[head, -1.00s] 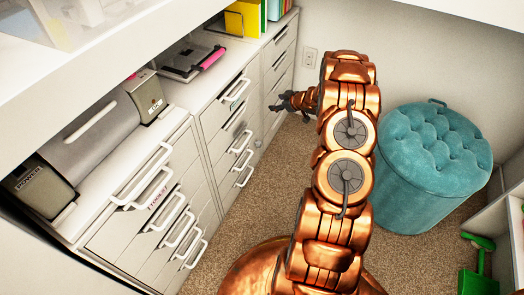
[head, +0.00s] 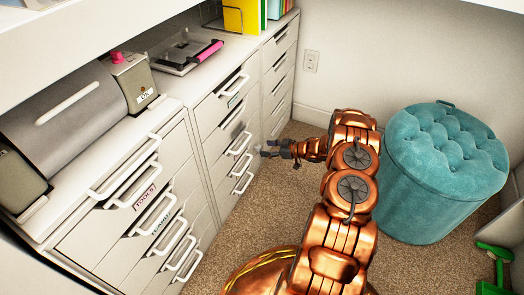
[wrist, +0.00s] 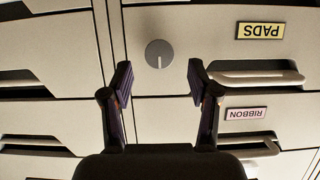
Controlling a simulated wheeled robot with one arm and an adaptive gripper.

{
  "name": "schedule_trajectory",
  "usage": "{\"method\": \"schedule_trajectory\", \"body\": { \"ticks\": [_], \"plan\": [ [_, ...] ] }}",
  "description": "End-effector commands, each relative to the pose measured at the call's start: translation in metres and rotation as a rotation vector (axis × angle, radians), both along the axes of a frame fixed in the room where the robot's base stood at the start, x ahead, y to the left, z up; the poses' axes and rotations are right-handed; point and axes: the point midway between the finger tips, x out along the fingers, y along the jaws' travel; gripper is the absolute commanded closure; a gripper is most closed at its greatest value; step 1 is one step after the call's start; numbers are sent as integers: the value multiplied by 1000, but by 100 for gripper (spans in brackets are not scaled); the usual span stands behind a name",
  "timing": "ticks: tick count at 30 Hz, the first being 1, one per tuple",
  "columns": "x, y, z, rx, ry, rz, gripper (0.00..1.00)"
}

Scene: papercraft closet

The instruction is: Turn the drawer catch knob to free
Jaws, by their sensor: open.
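The catch knob (wrist: 159,54) is a round grey disc with a pale mark pointing to the bottom of the wrist view. In the head view I cannot make out the knob clearly near the fingertips.
White bar handles (head: 240,143) stick out from the drawer fronts. A teal tufted stool (head: 445,170) stands on the carpet at right. Carpet (head: 245,220) between the drawers and my arm is clear.

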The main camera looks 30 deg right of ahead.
Motion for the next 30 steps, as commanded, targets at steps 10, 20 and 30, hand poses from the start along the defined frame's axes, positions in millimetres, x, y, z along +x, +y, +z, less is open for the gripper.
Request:
{"method": "schedule_trajectory", "body": {
  "ticks": [10, 20, 30],
  "plan": [
    [27, 16, -14, -2, 1, -1, 40],
    [29, 17, -14, -2, 1, -1, 42],
    [29, 16, -14, -2, 1, -1, 77]
  ]
}}
